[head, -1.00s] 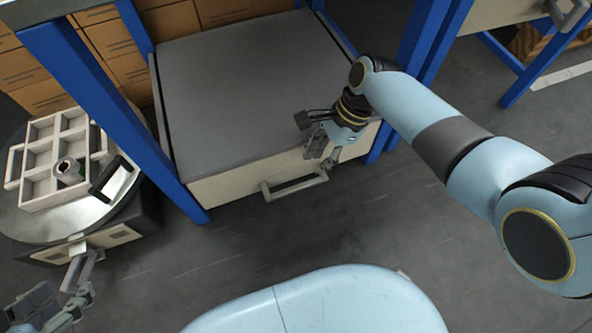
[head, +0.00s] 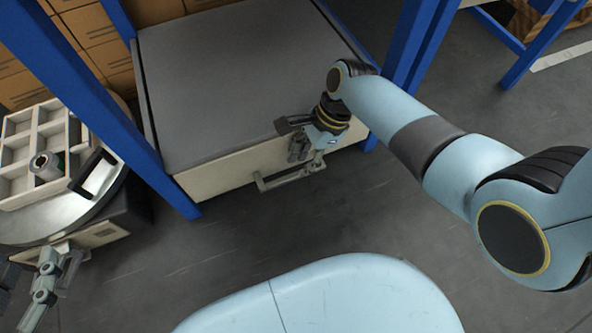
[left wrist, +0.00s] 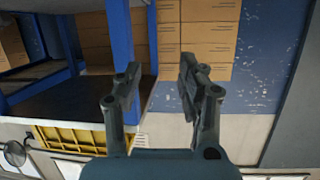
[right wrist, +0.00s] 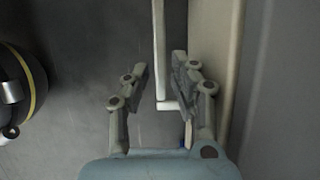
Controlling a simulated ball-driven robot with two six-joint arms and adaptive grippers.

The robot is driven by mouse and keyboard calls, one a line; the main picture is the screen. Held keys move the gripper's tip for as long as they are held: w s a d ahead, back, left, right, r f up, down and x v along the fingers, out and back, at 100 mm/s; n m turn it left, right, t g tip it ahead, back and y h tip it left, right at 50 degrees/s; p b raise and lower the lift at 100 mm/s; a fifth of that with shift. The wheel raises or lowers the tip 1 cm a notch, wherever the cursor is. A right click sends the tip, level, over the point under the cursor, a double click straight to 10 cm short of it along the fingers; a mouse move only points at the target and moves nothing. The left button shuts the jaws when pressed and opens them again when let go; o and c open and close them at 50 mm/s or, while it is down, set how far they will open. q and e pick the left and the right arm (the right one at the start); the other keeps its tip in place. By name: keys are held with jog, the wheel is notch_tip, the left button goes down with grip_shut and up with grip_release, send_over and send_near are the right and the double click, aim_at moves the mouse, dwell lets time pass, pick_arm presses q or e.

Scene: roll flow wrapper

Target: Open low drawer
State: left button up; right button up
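The low drawer has a pale front (head: 215,176) under a grey top, inside a blue frame. Its front appears flush with the frame. Its bar handle (head: 268,184) sticks out from the front. My right gripper (head: 306,158) is at the handle's right end. In the right wrist view my right gripper (right wrist: 158,78) is open, and the handle (right wrist: 160,40) runs between its two fingers with gaps visible. The drawer front (right wrist: 212,55) is beside the right finger. My left gripper (left wrist: 158,76) is open and empty, away from the drawer; it shows partly at the head view's lower left.
A round metal table (head: 100,207) with a white compartment tray (head: 68,128) holding a small cylinder (head: 45,166) stands at left. Blue frame legs (head: 150,150) flank the drawer. Cardboard boxes (head: 88,50) stand behind. The floor (head: 240,235) before the drawer is clear.

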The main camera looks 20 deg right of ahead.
aim_at(294, 175)
jog(key=shift+b+x, duration=0.7)
jog(key=shift+x, duration=0.45)
jog(key=shift+b+x, duration=0.7)
jog(key=shift+x, duration=0.25)
pick_arm(q)
jog(key=w+d+r+m+t+h, duration=0.1)
jog(key=w+r+t, duration=0.2)
jog(key=r, duration=0.6)
jog(key=w+d+r+m+t+h, duration=0.1)
jog(key=w+r+t+h, duration=0.1)
jog(key=r+t, duration=0.4)
jog(key=shift+w+r+m, duration=0.3)
jog(key=shift+w+r, duration=0.6)
jog(key=shift+r, duration=1.25)
jog(key=shift+d, duration=0.1)
pick_arm(e)
grip_shut()
